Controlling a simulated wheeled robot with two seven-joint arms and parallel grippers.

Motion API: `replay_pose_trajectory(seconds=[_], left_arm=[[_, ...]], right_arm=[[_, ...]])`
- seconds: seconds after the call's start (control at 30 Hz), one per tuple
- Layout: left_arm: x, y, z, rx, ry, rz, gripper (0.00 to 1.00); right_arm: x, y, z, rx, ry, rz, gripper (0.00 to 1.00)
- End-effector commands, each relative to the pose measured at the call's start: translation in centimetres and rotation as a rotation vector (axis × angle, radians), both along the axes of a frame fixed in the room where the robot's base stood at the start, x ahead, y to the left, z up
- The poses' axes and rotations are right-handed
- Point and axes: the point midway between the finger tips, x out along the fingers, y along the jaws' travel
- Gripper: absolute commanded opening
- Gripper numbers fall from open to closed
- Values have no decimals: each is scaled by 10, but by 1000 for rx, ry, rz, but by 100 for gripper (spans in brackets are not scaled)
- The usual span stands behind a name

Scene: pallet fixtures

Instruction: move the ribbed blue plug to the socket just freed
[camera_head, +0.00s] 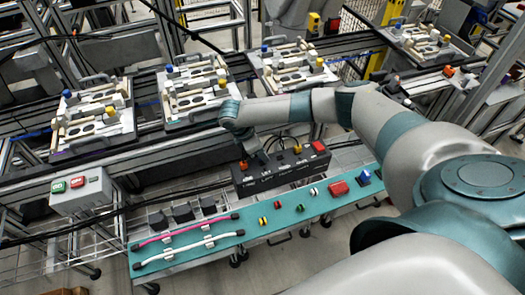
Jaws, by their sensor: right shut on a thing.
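My right arm comes in from the right, and its right gripper (262,157) points down at the black socket box (268,180). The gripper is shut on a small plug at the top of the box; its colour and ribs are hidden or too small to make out. I cannot tell whether the plug is seated in a socket or just above it. Along the box's top, an orange plug (243,165) is left of the gripper; a yellow plug (297,148) and a red piece (318,147) are to its right. My left gripper is not in view.
A teal shelf (230,228) in front of the box holds a pink cable (185,229), a white cable (188,251), several small coloured parts, a red block (338,189) and a blue piece (365,178). A button box (80,190) stands left. Pallets (92,120) line the conveyor behind.

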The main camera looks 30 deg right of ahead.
Motion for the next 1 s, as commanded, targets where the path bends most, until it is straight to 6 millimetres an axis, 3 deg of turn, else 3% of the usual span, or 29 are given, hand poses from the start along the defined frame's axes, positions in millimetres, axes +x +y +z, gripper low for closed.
replay_pose_trajectory(seconds=[0.97, 1.0], left_arm=[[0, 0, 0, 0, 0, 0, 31], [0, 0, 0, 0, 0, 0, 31]], right_arm=[[0, 0, -8, 0, 0, 0, 0], [0, 0, -8, 0, 0, 0, 23]])
